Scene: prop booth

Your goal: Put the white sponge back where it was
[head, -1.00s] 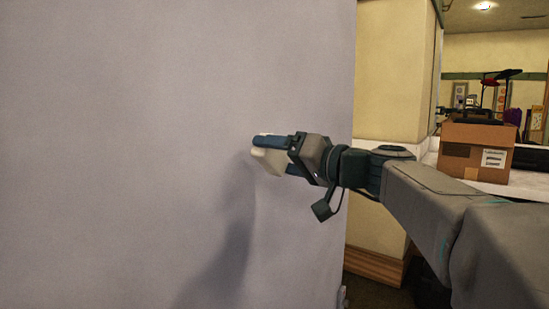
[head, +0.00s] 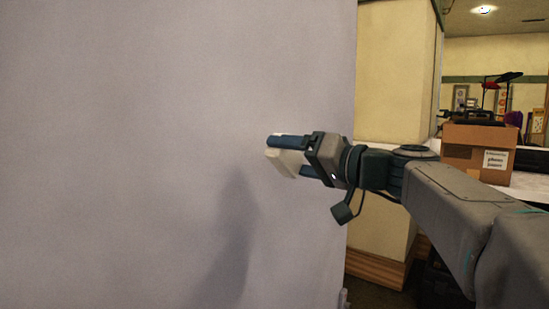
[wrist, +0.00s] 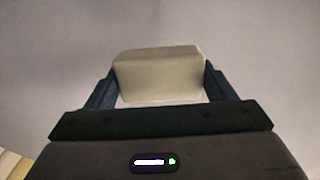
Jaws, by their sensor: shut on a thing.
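The white sponge (head: 283,161) is a pale, off-white block held between the blue fingers of my gripper (head: 288,157), in front of a plain pale wall panel (head: 150,150). In the wrist view the sponge (wrist: 160,75) sits squarely between the two fingers of my gripper (wrist: 160,82), which press on its left and right sides. The panel fills the background there. I cannot tell whether the sponge touches the panel. No spot where the sponge stood before can be made out.
The panel's right edge runs down behind my arm. Right of it stands a yellow wall pillar (head: 395,80) with a wooden skirting (head: 375,268). A cardboard box (head: 465,155) with a white label stands on a pale counter at the right.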

